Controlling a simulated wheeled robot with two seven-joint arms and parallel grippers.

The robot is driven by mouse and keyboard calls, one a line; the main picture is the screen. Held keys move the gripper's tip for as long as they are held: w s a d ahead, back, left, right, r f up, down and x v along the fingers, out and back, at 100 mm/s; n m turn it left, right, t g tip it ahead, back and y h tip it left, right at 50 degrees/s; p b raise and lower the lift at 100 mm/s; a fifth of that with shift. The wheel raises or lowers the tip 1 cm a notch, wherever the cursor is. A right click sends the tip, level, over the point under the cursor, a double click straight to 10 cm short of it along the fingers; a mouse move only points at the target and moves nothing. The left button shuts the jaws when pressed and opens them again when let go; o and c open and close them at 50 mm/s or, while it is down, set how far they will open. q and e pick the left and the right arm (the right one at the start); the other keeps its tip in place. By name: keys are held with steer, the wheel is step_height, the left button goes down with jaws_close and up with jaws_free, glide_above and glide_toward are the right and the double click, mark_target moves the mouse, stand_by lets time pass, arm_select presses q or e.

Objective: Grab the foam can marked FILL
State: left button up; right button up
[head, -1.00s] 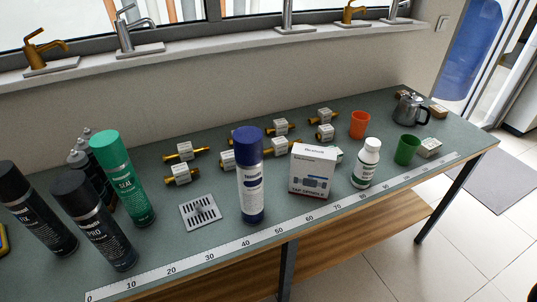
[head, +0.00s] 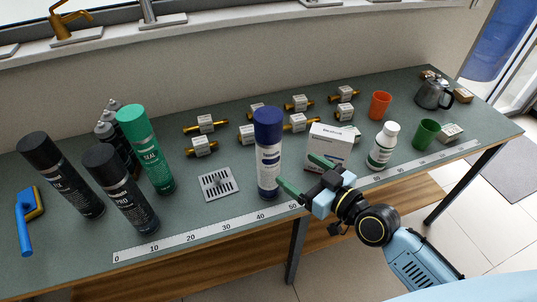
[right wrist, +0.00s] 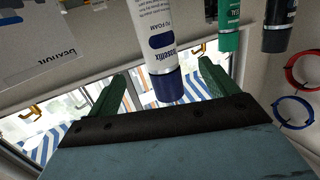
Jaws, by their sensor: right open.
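A white can with a blue cap and blue base (head: 268,155) stands upright near the front edge of the bench. In the right wrist view (right wrist: 158,38) its label shows "PU FOAM"; I cannot read FILL on it. A green can (head: 146,150), a black can marked PRO (head: 120,190) and another black can (head: 60,175) stand to its left. My right gripper (head: 296,171) is open and empty, just right of the blue-capped can, its fingers pointing towards it. In the right wrist view the can appears between the fingers (right wrist: 160,80). My left gripper is not in view.
A white box (head: 328,150) stands close behind the right gripper. A white bottle (head: 383,146) is further right. A drain grate (head: 217,184) lies left of the blue-capped can. A printed ruler strip (head: 208,231) runs along the front edge. Brass valves (head: 205,125) lie behind.

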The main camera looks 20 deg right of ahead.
steer(key=t, duration=0.1)
glide_toward(276, 138)
steer(key=w, duration=0.2)
steer(key=shift+y, duration=0.4)
steer(key=p+x, duration=0.1)
steer(key=x, duration=0.6)
steer(key=shift+s+a+f, duration=0.1)
steer(key=shift+a, duration=0.1)
steer(key=shift+d+p+x, duration=0.15)
steer(key=shift+p+x, duration=0.15)
steer(key=shift+x, duration=1.25)
steer(key=shift+d+p+x, duration=0.2)
steer(key=shift+p+x, duration=0.1)
steer(key=shift+x, duration=1.3)
steer(key=shift+f, duration=0.2)
jaws_close()
steer(key=shift+r, duration=0.1)
